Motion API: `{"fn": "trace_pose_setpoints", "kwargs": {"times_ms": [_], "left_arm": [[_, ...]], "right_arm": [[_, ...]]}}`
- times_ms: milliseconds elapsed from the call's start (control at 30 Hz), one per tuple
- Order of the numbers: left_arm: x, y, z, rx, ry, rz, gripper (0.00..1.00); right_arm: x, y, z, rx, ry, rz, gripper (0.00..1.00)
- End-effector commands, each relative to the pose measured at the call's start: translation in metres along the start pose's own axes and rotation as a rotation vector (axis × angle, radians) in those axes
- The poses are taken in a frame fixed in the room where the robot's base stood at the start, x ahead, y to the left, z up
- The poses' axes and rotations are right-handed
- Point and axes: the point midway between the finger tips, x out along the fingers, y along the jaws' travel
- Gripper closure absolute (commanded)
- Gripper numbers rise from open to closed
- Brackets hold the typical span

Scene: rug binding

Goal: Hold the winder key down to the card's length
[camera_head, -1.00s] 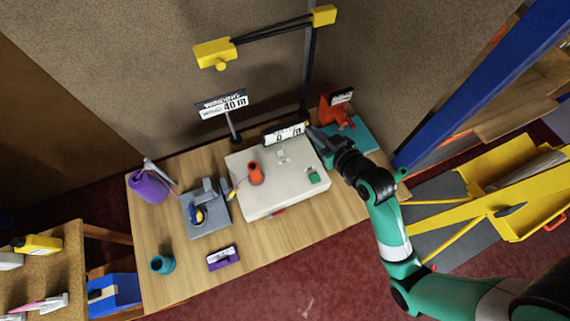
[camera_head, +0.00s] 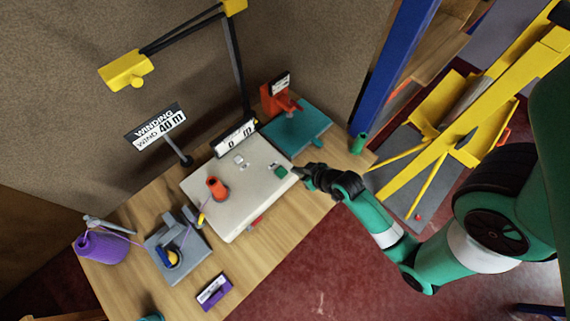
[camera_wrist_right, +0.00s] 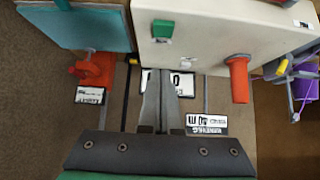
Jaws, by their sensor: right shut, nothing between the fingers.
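The winder is a pale box (camera_head: 225,205) on the wooden table, with a green key (camera_head: 281,171) near its right corner and an orange-red cone (camera_head: 216,188) on top. The key also shows in the right wrist view (camera_wrist_right: 163,30). The winder's readout (camera_head: 235,137) appears to show 0 m. The card sign (camera_head: 158,128) reads "WINDING, WIND 40 m". My right gripper (camera_head: 299,172) is shut and empty, just right of the key; I see no clear contact. Its fingers (camera_wrist_right: 164,78) point toward the key in the wrist view. My left gripper is out of view.
A purple cone (camera_head: 101,247) and a grey stand (camera_head: 178,252) are on the left, with a purple-based label (camera_head: 214,291) in front. A teal mat (camera_head: 300,128) and an orange device (camera_head: 277,97) are behind right. A yellow lamp (camera_head: 125,70) overhangs the back.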

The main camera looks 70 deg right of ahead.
Motion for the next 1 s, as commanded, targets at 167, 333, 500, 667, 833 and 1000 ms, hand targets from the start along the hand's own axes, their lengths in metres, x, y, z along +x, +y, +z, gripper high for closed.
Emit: {"fn": "trace_pose_setpoints", "kwargs": {"times_ms": [167,333,500,667,833,1000], "left_arm": [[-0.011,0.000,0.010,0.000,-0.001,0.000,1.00],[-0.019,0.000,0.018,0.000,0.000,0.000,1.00],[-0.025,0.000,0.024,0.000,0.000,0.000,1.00],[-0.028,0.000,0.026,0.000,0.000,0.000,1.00],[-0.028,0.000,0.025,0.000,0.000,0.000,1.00],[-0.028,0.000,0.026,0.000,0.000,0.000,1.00]], "right_arm": [[0.041,0.000,0.002,-0.002,0.000,-0.001,1.00],[0.078,0.000,0.002,-0.002,0.001,0.000,1.00],[0.099,0.000,0.019,-0.001,-0.002,0.000,1.00],[0.108,0.000,0.027,-0.001,0.000,0.000,1.00],[0.109,0.000,0.028,-0.001,0.002,0.000,1.00],[0.108,0.000,0.028,-0.001,0.001,0.000,1.00]]}}
